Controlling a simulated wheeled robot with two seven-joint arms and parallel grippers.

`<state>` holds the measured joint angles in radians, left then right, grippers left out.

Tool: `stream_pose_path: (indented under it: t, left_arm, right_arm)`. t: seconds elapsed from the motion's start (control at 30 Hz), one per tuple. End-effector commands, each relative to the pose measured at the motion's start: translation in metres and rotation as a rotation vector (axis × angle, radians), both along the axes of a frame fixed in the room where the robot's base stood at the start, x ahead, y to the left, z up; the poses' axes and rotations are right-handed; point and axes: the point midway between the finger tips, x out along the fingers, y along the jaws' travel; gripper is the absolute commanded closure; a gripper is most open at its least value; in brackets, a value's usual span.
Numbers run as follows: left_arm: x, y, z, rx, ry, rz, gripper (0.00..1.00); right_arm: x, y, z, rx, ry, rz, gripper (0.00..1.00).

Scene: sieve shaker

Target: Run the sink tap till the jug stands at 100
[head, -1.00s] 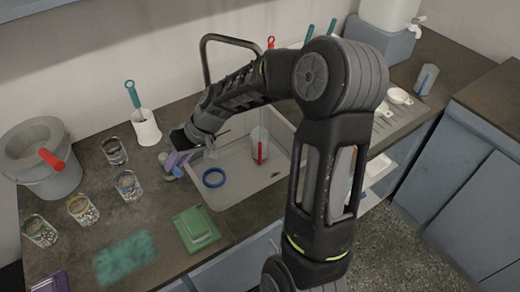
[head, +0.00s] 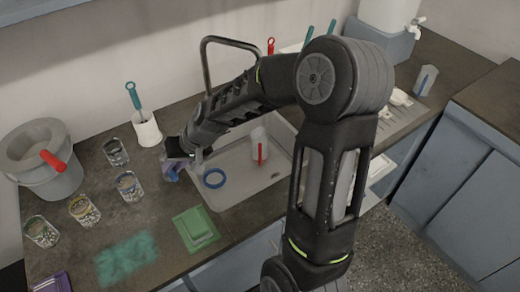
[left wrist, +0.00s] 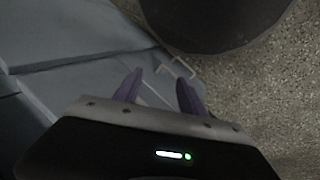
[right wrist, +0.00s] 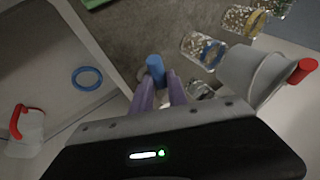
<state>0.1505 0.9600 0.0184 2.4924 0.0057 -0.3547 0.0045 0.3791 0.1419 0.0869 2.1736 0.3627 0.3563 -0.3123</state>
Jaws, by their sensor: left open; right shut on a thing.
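A clear jug (head: 258,142) with a red handle stands in the sink (head: 232,196); it also shows at the left of the right wrist view (right wrist: 26,146). Its water level cannot be read. The grey arched tap spout (head: 204,62) rises behind the sink, partly hidden by my right arm. My right gripper (head: 172,174) is at the sink's left edge. In the right wrist view its purple fingers are shut on a blue knob (right wrist: 155,66), which looks like the tap's handle. My left gripper (left wrist: 160,88) is open and empty, low by the cabinet fronts.
A blue ring (head: 214,178) lies in the sink. Left of it are several glass jars (head: 128,186), a grey bucket (head: 48,165) with a red handle and a white brush holder (head: 146,128). A water container (head: 388,14) stands at the back right.

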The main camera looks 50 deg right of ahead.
Motion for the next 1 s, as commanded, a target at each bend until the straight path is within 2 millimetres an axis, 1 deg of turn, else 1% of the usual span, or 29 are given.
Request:
stream_pose_path:
  t: [0.37,0.6,0.67,0.8,1.0]
  left_arm:
    - [0.000,0.000,-0.002,0.000,0.000,0.000,0.52]
    - [0.000,0.000,-0.027,0.000,0.000,0.000,0.52]
    - [0.000,0.000,-0.030,0.000,0.000,0.000,0.52]
    - [0.000,0.000,-0.029,0.000,0.000,0.000,0.52]
    - [0.000,0.000,-0.030,0.000,0.000,0.000,0.52]
  right_arm:
    - [0.000,0.001,-0.001,0.003,0.000,0.003,1.00]
    - [0.001,-0.005,-0.005,0.001,-0.002,0.098,1.00]
    - [0.001,-0.006,-0.004,0.001,-0.002,0.126,1.00]
    - [0.000,-0.007,0.000,0.000,-0.001,0.147,1.00]
    - [0.000,-0.008,0.000,0.001,-0.001,0.150,1.00]
